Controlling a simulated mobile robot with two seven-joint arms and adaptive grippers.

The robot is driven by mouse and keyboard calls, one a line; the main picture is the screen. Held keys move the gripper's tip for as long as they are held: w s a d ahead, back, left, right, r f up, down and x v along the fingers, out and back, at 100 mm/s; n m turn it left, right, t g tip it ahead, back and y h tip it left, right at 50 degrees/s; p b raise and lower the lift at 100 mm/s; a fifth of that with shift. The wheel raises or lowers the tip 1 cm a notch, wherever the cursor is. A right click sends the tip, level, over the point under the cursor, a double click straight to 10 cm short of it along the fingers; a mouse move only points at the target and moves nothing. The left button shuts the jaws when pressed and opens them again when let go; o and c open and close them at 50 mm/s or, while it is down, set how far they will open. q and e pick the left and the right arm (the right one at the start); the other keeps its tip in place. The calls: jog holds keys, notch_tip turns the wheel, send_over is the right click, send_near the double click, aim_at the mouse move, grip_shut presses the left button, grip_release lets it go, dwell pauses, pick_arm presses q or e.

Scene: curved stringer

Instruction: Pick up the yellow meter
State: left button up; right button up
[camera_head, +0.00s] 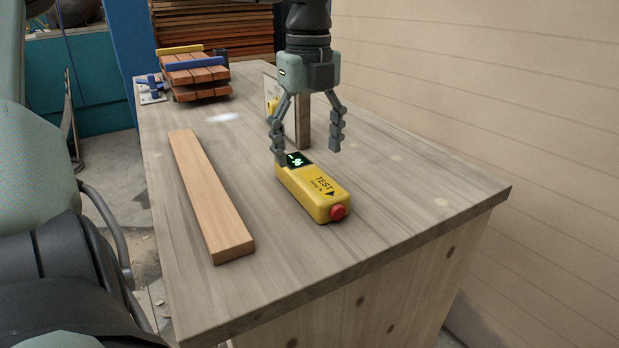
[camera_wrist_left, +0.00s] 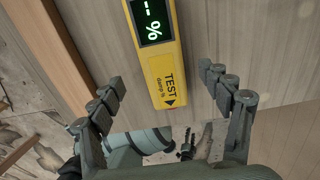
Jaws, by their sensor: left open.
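The yellow meter (camera_head: 317,194) lies flat on the wooden workbench (camera_head: 400,200). It has a lit green display at its far end, the word TEST on its top and a red knob at its near end. My left gripper (camera_head: 308,155) is open and empty, above and slightly behind the meter's display end. One finger overlaps the display end in the head view; contact cannot be told.
A long wooden plank (camera_head: 207,195) lies left of the meter. A short upright wooden piece (camera_head: 303,122) stands behind my left gripper. Clamped boards (camera_head: 195,80) sit at the bench's far left. The bench is clear to the right, with a slatted wall (camera_head: 500,80) beyond.

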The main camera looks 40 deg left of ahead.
aim_at(308, 173)
pick_arm(q)
jog(key=f, duration=0.6)
jog(key=shift+w+a+f+p, duration=0.1)
jog(key=shift+w+a+p, duration=0.1)
jog(key=shift+p, duration=0.15)
pick_arm(e)
jog(key=shift+f, duration=0.8)
pick_arm(q)
jog(key=shift+c, duration=0.4)
jog(key=c, duration=1.5)
